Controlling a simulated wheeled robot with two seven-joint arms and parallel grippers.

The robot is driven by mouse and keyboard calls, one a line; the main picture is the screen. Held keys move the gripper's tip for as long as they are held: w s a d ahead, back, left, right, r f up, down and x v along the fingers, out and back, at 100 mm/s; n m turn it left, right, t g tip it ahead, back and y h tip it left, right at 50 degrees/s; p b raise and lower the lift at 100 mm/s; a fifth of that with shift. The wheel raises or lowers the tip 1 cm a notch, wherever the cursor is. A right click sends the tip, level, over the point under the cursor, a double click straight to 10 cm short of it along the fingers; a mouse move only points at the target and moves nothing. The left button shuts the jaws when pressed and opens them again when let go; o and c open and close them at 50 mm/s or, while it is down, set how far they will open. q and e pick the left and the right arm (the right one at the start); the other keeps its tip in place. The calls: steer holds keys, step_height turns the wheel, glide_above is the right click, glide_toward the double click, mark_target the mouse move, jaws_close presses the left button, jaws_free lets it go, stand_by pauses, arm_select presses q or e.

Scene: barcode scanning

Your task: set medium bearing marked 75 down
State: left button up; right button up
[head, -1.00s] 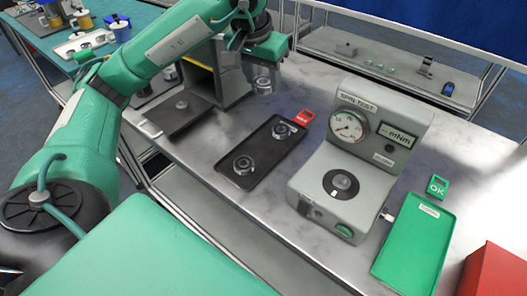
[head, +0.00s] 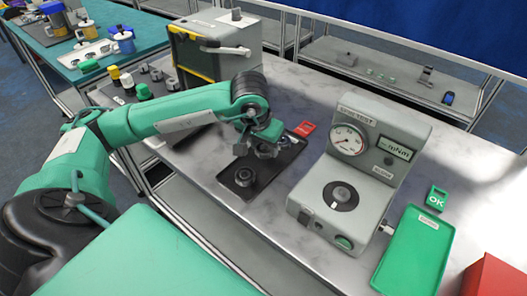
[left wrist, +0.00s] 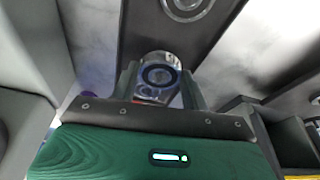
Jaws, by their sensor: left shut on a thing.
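My left gripper (head: 262,148) is shut on a bearing, a metal ring that shows between the fingers in the left wrist view (left wrist: 160,76). The gripper is over the black tray (head: 267,172). Whether the held bearing touches the tray I cannot tell. One ring-shaped bearing (head: 243,176) lies at the tray's near end; another (head: 284,139) at the far end is partly hidden behind the gripper. In the left wrist view a bearing (left wrist: 187,5) lies on the dark tray at the top edge. No marking 75 is legible. My right gripper is not in view.
A red tag (head: 304,129) is by the tray's far end. The grey spin tester (head: 385,130) stands to the right, then a green tray (head: 412,255) with an OK tag (head: 436,198) and a red box (head: 495,275). A grey box-shaped device (head: 225,45) stands behind the arm.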

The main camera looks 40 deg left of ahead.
mark_target(264, 162)
arm_select(q)
step_height(264, 162, down, 2)
steer(key=shift+f, duration=0.55)
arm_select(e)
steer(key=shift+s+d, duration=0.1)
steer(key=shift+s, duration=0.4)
arm_select(q)
steer(key=shift+f, duration=0.1)
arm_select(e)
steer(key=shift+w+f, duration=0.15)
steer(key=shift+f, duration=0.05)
arm_select(q)
steer(key=o, duration=1.1)
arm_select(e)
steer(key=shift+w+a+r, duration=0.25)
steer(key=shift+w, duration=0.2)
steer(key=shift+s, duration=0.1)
